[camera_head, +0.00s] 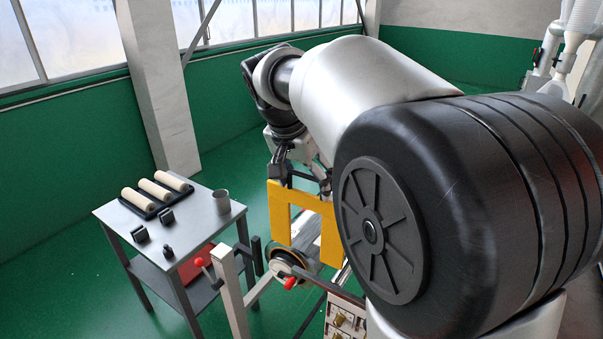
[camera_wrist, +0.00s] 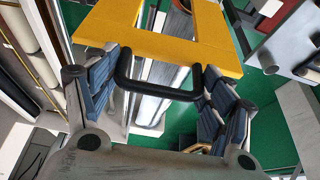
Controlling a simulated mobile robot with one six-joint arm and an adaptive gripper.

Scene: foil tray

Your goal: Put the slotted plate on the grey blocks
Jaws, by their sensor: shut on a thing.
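The slotted yellow plate (camera_head: 279,216) hangs upright in the head view, its slot open downward. It also fills the top of the wrist view (camera_wrist: 120,22), with a black U-shaped handle on its near edge. My gripper (camera_head: 301,176) is shut on this handle; in the wrist view its padded fingers (camera_wrist: 161,78) stand at the handle's two ends. The plate is in the air, right of the small grey table. Small dark grey blocks stand on that table: one at the front left (camera_head: 140,234) and one behind it (camera_head: 166,216). They are apart from the plate.
The grey table (camera_head: 190,236) also bears a dark tray with three pale rollers (camera_head: 154,190) and a grey cup (camera_head: 222,201). A smaller dark piece (camera_head: 167,251) lies near its front edge. A red-knobbed lever (camera_head: 200,262) and a wheel (camera_head: 287,262) stand near the plate.

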